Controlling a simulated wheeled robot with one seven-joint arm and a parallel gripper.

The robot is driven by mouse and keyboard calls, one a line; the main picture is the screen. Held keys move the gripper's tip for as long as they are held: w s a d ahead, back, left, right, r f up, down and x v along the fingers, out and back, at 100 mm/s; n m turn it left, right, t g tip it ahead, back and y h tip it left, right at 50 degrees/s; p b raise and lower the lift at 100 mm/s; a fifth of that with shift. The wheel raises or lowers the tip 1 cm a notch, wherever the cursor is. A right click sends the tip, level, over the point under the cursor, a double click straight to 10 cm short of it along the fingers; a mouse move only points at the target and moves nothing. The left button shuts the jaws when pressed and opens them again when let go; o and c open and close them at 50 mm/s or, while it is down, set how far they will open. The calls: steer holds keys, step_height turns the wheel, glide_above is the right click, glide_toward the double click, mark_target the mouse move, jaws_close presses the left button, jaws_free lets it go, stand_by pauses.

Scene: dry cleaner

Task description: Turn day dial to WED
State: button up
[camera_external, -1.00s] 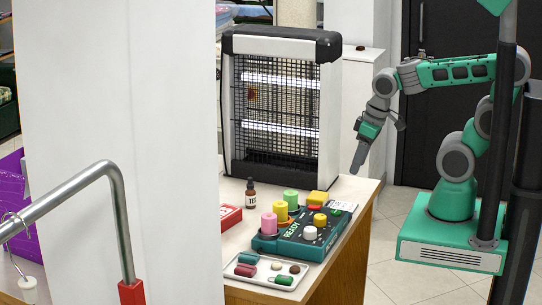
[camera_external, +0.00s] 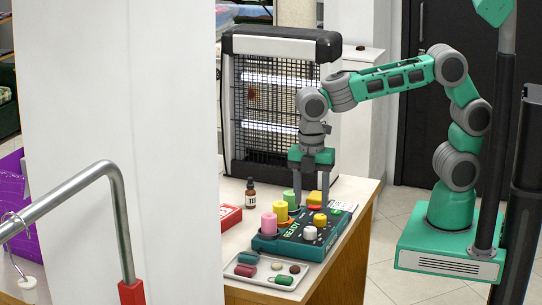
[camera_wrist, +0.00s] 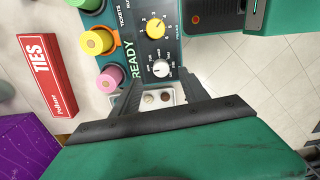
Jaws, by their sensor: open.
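A dark teal panel (camera_external: 268,242) marked READY lies on the counter. It carries a white dial (camera_external: 309,233), also in the wrist view (camera_wrist: 161,69) with small labels around it, and a yellow dial (camera_external: 320,219) with numbers around it, also in the wrist view (camera_wrist: 155,28). The white dial appears to be the day dial; its labels and pointer are too small to read surely. In the wrist view my gripper's fingers (camera_wrist: 160,92) are spread and empty below the white dial.
Green, yellow (camera_external: 280,210) and pink (camera_external: 269,224) cylinders stand along the panel's left side. A tray (camera_external: 258,284) of small items lies in front. A red TIES box (camera_wrist: 48,70), a brown bottle (camera_external: 250,194) and a caged heater (camera_external: 275,110) are close by.

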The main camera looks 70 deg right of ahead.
mark_target(310, 229)
steer(key=shift+a+f+n, duration=0.3)
steer(key=shift+a+n, duration=0.3)
steer(key=shift+a, duration=0.1)
steer(key=shift+f, duration=0.3)
step_height(310, 229, down, 7)
steer(key=shift+s+d+r, duration=0.1)
steer(key=shift+s, duration=0.05)
steer(key=shift+c, duration=0.4)
jaws_close()
